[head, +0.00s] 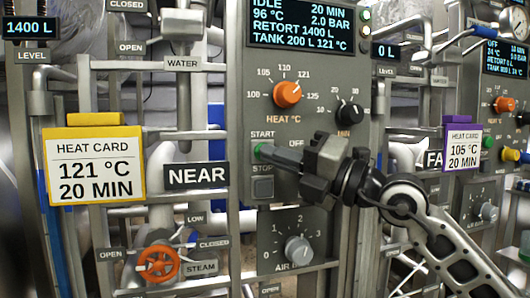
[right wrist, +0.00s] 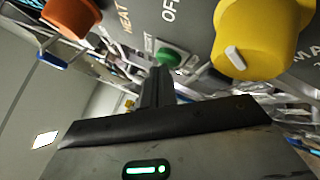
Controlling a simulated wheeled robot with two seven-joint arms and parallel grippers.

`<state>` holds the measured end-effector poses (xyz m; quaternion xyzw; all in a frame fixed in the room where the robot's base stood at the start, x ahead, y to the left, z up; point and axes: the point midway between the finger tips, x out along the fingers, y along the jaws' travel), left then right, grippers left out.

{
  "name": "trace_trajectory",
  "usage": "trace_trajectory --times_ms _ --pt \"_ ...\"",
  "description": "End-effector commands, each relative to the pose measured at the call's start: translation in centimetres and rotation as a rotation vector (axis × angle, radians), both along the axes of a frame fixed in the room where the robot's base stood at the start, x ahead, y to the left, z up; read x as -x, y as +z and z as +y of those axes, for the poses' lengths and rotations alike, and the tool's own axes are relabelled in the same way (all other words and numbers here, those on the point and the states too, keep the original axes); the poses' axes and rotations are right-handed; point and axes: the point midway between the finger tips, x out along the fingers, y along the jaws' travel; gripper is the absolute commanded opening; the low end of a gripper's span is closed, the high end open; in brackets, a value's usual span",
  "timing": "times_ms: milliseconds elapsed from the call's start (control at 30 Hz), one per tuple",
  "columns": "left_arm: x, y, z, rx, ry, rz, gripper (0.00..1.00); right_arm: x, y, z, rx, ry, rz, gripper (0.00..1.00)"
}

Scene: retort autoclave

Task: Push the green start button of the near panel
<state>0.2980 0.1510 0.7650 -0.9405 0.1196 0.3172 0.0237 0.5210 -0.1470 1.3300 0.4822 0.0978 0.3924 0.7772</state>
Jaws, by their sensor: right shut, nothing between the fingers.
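The near panel (head: 335,75) is grey, with a display reading IDLE, 20 MIN, 96 °C, 2.0 BAR. Its green start button (head: 258,149) shows as a sliver under the START label, left of my right gripper (head: 270,154). In the right wrist view the green button (right wrist: 167,57) is just beyond the fingertips of the gripper (right wrist: 159,72). The fingers are shut and empty, pointing at the button. I cannot tell whether they touch it. A stop button (head: 263,187) sits below. My left gripper is not in view.
An orange heat knob (head: 287,94) and a black minute knob (head: 349,114) are above the gripper. A yellow knob (right wrist: 258,40) is close to the fingers in the right wrist view. The air knob (head: 298,249) is below. A yellow heat card (head: 94,165) hangs at left.

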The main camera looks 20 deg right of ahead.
Motion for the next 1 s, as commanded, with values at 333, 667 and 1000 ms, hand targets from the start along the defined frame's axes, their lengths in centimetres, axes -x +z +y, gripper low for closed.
trace_trajectory --times_ms 333,667,1000 --pt "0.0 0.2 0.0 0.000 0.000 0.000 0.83 -0.5 0.1 0.0 -0.002 0.000 0.000 0.00" --pt "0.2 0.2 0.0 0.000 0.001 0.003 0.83 -0.9 0.1 0.0 -0.001 -0.002 -0.002 0.00" --pt "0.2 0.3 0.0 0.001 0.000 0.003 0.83 -1.3 0.3 -0.2 -0.002 -0.008 -0.008 0.00"
